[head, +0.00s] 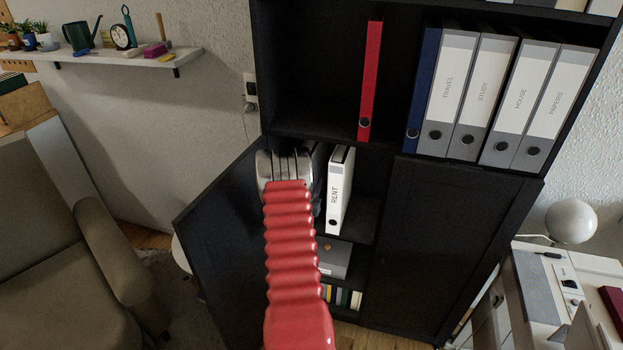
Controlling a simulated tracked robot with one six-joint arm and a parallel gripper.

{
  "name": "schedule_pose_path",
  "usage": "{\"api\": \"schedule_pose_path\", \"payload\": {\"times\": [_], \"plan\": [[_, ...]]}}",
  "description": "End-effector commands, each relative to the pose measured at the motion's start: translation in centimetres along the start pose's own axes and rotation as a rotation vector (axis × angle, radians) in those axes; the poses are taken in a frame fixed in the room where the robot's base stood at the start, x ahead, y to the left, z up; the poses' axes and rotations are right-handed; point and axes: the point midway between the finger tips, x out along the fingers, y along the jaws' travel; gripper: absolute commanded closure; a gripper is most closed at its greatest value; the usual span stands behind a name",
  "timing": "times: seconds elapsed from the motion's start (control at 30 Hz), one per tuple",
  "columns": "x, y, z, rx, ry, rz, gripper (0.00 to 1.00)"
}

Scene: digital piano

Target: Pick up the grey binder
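Several binders with grey-and-white spines (452,95), labelled TRAVEL, STUDY, HOUSE and PAPERS, stand on the upper right shelf. In the open lower compartment stands a white binder labelled RENT (338,190). A dark greyish upright shape (319,168), perhaps another binder, shows just left of it, partly hidden by my gripper. My gripper (283,160) is at the end of my red arm, in front of the open compartment, left of the RENT binder. Its fingers point away from me, so their opening and anything between them cannot be made out.
A red binder (370,80) and a blue binder (422,90) stand on the upper shelf. The left cupboard door (222,215) is open; the right door (440,240) is shut. A grey box (336,259) lies below. An armchair (75,240) stands left.

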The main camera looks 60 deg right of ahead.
Motion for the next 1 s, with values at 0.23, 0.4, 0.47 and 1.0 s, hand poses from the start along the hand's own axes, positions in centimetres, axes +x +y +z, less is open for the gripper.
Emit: {"api": "schedule_pose_path", "payload": {"times": [0.23, 0.4, 0.47, 1.0], "plan": [[0.0, 0.1, 0.1, 0.0, -0.001, 0.001, 0.85], [0.0, 0.1, 0.1, 0.0, -0.001, 0.001, 0.97], [0.0, 0.1, 0.1, 0.0, -0.001, 0.001, 1.0], [0.0, -0.2, -1.1, 0.001, 0.005, -0.002, 1.0]]}}
